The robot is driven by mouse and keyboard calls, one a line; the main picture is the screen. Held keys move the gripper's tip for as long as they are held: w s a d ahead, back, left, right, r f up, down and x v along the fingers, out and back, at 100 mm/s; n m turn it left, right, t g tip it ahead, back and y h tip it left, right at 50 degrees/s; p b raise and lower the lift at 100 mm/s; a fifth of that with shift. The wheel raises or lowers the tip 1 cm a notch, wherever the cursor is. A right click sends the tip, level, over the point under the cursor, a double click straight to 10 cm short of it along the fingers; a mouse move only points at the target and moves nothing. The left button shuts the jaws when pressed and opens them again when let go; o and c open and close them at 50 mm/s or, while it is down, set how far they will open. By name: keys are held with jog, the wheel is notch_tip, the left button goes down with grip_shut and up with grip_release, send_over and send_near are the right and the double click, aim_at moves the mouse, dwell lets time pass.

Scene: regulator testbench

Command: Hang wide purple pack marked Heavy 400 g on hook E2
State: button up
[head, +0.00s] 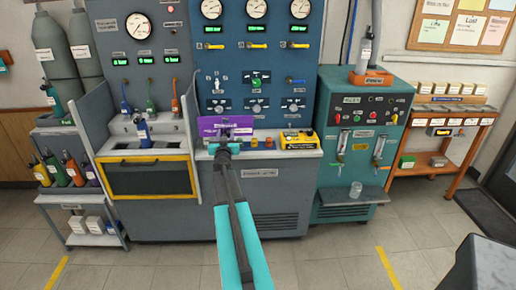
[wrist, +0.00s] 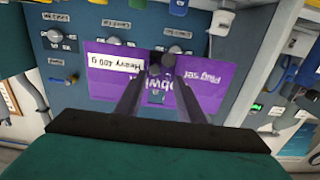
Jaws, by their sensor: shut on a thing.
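The wide purple pack (head: 212,124) stands upright in front of the blue panel, above the bench ledge. In the wrist view the pack (wrist: 205,92) appears upside down, with a white label reading Heavy 400 g. My gripper (head: 224,145) is shut on the pack, and in the wrist view its two dark fingers (wrist: 158,88) reach to the pack's middle. Whether the pack touches the panel behind it, I cannot tell. I cannot make out a hook marked E2 in either view; the pack and fingers hide part of the panel.
A yellow device (head: 299,139) sits on the ledge right of the pack. A grey divider (head: 190,108) stands to its left, beside a bay holding a blue bottle (head: 143,131). Knobs and gauges (head: 257,9) cover the blue panel. A green cabinet (head: 362,130) stands to the right.

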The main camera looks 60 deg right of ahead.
aim_at(247, 130)
jog(key=s+d+b, duration=0.1)
jog(key=d, duration=0.1)
jog(key=s+d+b, duration=0.1)
jog(key=s+d, duration=0.1)
jog(key=s+d+b, duration=0.1)
jog(key=s+d, duration=0.1)
jog(key=shift+s+f, duration=0.15)
jog(key=shift+f, duration=0.25)
jog(key=shift+s+d, duration=0.75)
jog(key=shift+d, duration=0.05)
jog(key=s+d+p, duration=0.2)
jog(key=s+d, duration=0.1)
jog(key=d, duration=0.1)
jog(key=shift+s+f+p, duration=0.3)
jog(key=shift+s+p, duration=0.05)
jog(key=shift+p, duration=0.05)
jog(key=shift+f, duration=0.1)
notch_tip(247, 130, down, 3)
jog(key=shift+f+p, duration=0.15)
jog(key=shift+p, duration=0.3)
jog(key=shift+f+b, duration=0.4)
jog(key=shift+b, duration=0.05)
